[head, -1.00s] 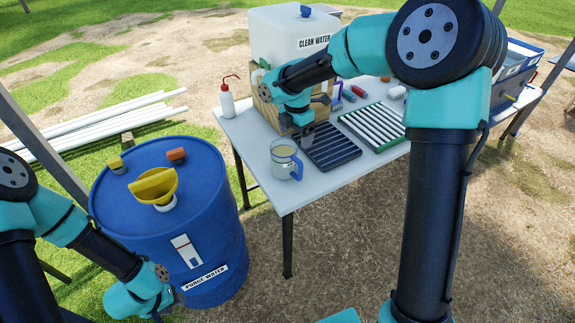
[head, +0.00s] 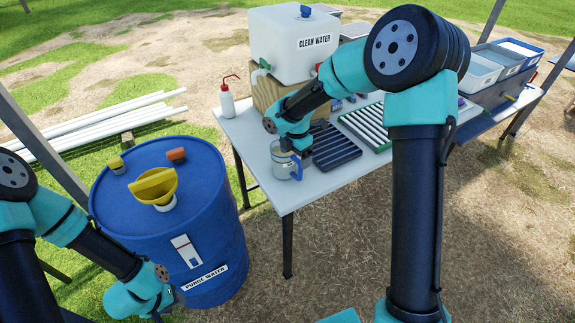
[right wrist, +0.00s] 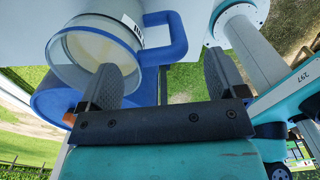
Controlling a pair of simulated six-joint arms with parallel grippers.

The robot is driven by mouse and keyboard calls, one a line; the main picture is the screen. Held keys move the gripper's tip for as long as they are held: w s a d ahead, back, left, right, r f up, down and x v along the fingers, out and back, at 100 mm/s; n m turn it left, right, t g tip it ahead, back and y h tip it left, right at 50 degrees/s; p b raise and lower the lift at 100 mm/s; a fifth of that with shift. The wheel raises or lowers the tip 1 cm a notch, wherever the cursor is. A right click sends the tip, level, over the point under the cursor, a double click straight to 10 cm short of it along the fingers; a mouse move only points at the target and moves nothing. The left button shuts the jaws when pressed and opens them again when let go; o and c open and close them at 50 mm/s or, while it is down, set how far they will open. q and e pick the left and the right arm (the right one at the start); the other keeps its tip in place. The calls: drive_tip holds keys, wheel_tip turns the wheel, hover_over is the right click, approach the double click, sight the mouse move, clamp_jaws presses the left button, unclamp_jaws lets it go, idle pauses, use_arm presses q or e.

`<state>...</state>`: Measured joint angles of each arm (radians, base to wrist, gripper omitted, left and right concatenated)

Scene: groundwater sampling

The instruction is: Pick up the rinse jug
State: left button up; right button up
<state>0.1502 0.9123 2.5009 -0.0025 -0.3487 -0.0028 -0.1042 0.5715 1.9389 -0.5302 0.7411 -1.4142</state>
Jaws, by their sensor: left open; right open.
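The rinse jug, a clear jug with a blue handle and pale liquid inside (head: 284,166), stands near the front left corner of the white table. It also shows in the right wrist view (right wrist: 90,42). My right gripper (head: 298,151) is over the jug's handle side. In the right wrist view its open fingers (right wrist: 163,78) are on either side of the blue handle (right wrist: 172,40), not shut on it. My left gripper (head: 160,308) is low at the front of the blue drum, open and empty, its fingers barely visible.
A dark grooved tray (head: 335,150) lies just right of the jug. A wash bottle (head: 227,103) stands at the table's left edge. A clean water tank (head: 290,45) sits on a wooden box behind. The purge water drum (head: 110,215) stands left of the table.

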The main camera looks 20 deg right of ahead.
sight(297, 159)
drive_tip(key=f, duration=0.5)
drive_tip(key=shift+d, duration=0.25)
drive_tip(key=shift+r, duration=0.1)
drive_tip(key=shift+c, duration=0.2)
drive_tip(key=c, duration=1.3)
drive_tip(key=shift+o, duration=0.2)
drive_tip(key=shift+r, duration=0.5)
wheel_tip(297, 159, up, 3)
drive_tip(key=shift+f, duration=0.2)
drive_tip(key=s+a, duration=0.2)
drive_tip(key=s, duration=0.3)
drive_tip(key=s+a+r, duration=0.1)
drive_tip(key=s+a, duration=0.1)
drive_tip(key=s, duration=0.2)
drive_tip(key=s+a, duration=0.2)
drive_tip(key=s, duration=0.3)
drive_tip(key=shift+s+a+r, duration=0.2)
drive_tip(key=shift+s, duration=0.1)
